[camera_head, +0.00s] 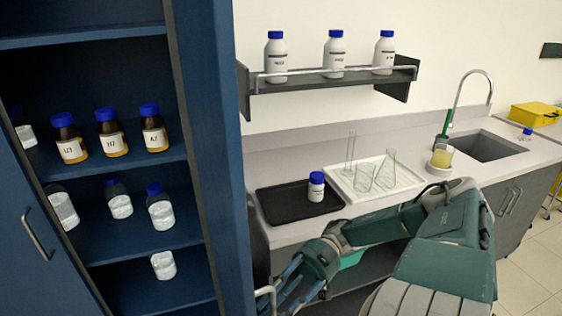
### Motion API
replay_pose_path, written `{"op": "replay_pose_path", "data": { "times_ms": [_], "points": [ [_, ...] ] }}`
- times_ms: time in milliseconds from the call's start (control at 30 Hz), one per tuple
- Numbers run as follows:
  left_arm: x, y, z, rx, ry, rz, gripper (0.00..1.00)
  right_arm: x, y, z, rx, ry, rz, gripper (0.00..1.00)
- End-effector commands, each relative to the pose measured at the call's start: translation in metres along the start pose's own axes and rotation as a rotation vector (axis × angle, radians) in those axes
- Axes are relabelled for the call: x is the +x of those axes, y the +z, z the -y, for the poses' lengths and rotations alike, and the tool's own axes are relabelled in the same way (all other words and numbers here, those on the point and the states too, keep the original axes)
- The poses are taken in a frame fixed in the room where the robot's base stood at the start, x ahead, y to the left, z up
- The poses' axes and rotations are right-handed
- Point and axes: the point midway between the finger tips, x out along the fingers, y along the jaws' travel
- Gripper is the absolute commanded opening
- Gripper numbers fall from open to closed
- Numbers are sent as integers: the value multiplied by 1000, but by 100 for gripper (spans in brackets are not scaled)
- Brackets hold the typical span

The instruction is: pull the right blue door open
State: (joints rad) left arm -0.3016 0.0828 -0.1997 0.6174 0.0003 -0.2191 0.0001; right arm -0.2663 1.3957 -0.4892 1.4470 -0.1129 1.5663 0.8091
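The right blue door (212,150) stands out from the tall blue cabinet and is seen steeply from the side; the cabinet's inside shows to its left. Its pale bar handle (265,291) is at the lower end of the view, partly cut off by the frame's bottom edge. My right gripper (286,290) comes in from the right with its fingers pointing down-left, right beside this handle. Whether the fingers are closed around it cannot be made out. My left gripper is out of view.
The left blue door (65,275) with its bar handle (37,236) covers part of the cabinet's left side. Brown bottles (112,132) and white ones (160,212) stand on shelves. A counter with black tray (275,206), glassware tray (408,178) and sink (485,147) lies behind my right arm.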

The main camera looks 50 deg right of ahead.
Motion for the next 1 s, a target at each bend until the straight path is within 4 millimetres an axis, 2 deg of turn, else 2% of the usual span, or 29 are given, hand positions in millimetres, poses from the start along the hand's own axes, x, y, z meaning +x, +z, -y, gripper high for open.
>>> {"op": "replay_pose_path", "data": {
  "times_ms": [167, 300, 500, 700, 1000],
  "points": [
    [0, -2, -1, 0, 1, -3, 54, -27, 0, -1, -1, 3, 3, 30],
    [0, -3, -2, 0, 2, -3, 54, -58, 1, -2, -3, 6, 1, 30],
    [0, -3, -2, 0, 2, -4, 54, -95, 0, -1, -2, 4, 0, 30],
    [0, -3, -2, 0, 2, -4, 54, -112, 1, 0, -1, 2, 0, 30],
    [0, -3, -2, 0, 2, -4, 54, -117, 1, 1, 2, -1, 0, 30]
  ]
}}
